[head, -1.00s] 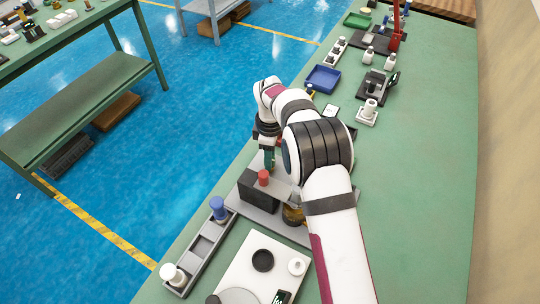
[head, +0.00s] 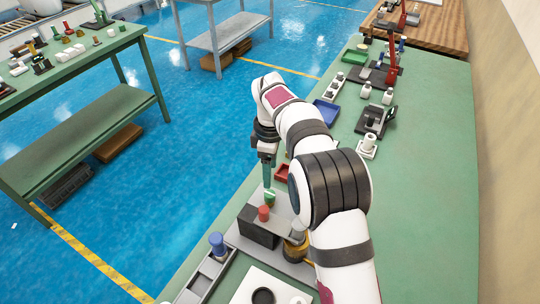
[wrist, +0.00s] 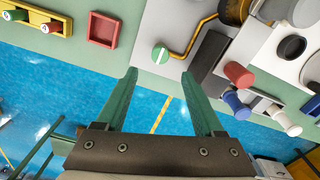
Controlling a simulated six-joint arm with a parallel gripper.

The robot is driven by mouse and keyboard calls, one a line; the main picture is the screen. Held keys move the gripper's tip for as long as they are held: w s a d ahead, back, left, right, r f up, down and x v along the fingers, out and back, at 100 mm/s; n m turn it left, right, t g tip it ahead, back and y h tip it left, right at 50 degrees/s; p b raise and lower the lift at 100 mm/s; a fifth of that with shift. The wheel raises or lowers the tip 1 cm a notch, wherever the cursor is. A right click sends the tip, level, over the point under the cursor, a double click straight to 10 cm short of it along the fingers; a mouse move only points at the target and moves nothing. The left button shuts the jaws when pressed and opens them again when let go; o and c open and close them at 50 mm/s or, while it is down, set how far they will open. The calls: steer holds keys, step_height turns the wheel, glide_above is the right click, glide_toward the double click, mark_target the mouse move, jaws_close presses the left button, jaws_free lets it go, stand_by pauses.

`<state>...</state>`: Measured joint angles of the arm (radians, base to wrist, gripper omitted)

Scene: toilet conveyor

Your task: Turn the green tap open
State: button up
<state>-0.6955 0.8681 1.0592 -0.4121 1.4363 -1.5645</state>
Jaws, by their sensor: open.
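The green tap (head: 269,197) is a small round knob on a grey plate, behind the red knob in the head view. In the wrist view the green tap (wrist: 160,54) shows a white stripe across its face and sits at the end of a bent brass pipe (wrist: 197,36). My gripper (head: 267,183) points down above the tap. In the wrist view my gripper (wrist: 160,77) is open and empty, and the tap shows just beyond the gap between its green fingers. The fingers look apart from the tap.
A red knob (wrist: 238,74) on a dark block (head: 257,228) stands close beside the tap. A brass fitting (head: 295,247) is on its right. A red tray (wrist: 103,29) and a yellow rack (wrist: 40,20) lie nearby. The bench's left edge drops to the blue floor.

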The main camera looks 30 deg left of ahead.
step_height(320, 180, up, 6)
steer(key=shift+r, duration=0.2)
steer(key=s+d+r+m, duration=0.3)
steer(key=d+m, duration=0.1)
steer(key=d, duration=0.3)
steer(key=s+d+r+m, duration=0.2)
steer(key=d+m, duration=0.2)
steer(key=d, duration=0.2)
steer(key=s+d+r+m, duration=0.3)
steer(key=d+m, duration=0.2)
steer(key=d, duration=0.2)
steer(key=s+d+f+m+y, duration=0.1)
steer(key=s+d+f+m, duration=0.2)
steer(key=s+d+m, duration=0.2)
steer(key=s+d+f+m, duration=0.3)
steer(key=s+d+m, duration=0.2)
steer(key=s, duration=0.9)
steer(key=m, duration=0.3)
steer(key=shift+m+y, duration=0.4)
